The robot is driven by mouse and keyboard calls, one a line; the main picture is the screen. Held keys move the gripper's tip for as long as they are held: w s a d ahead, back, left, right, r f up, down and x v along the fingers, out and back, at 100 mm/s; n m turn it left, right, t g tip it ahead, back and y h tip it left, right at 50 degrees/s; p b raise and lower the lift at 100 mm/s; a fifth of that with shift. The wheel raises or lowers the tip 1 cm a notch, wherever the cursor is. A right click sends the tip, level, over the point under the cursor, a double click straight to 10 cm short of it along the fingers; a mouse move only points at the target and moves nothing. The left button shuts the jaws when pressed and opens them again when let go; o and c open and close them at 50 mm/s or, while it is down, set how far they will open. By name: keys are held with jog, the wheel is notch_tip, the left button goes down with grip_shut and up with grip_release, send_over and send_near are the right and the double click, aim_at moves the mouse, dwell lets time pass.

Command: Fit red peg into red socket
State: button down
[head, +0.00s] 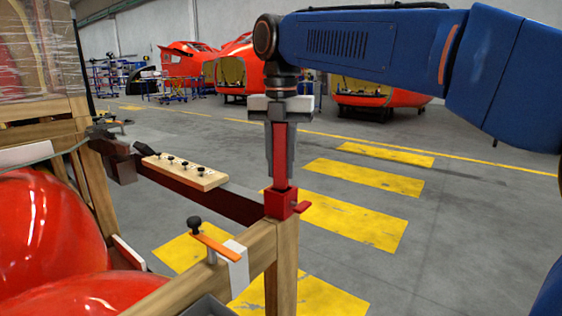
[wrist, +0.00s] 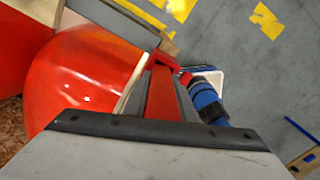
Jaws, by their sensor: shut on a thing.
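The red peg (head: 280,150) is a long upright bar between the two grey fingers of my gripper (head: 281,178), which is shut on it. The red socket (head: 281,204) is a small box with a side handle, at the corner of a wooden frame. The peg's lower end meets the socket's top in the head view; I cannot tell how deep it sits inside. My fingers are just above the socket. In the wrist view the peg (wrist: 162,95) runs away from the gripper, and its far end is unclear.
A wooden beam (head: 205,267) with an orange toggle clamp (head: 214,245) is in front. A board with several black knobs (head: 184,170) lies behind left. Shiny red nosecones (head: 45,235) fill the left. Open floor with yellow stripes (head: 350,217) lies to the right.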

jog(key=shift+f, duration=0.15)
jog(key=c, duration=1.5)
grip_release()
notch_tip(320, 180, up, 13)
jog(key=shift+r, duration=0.1)
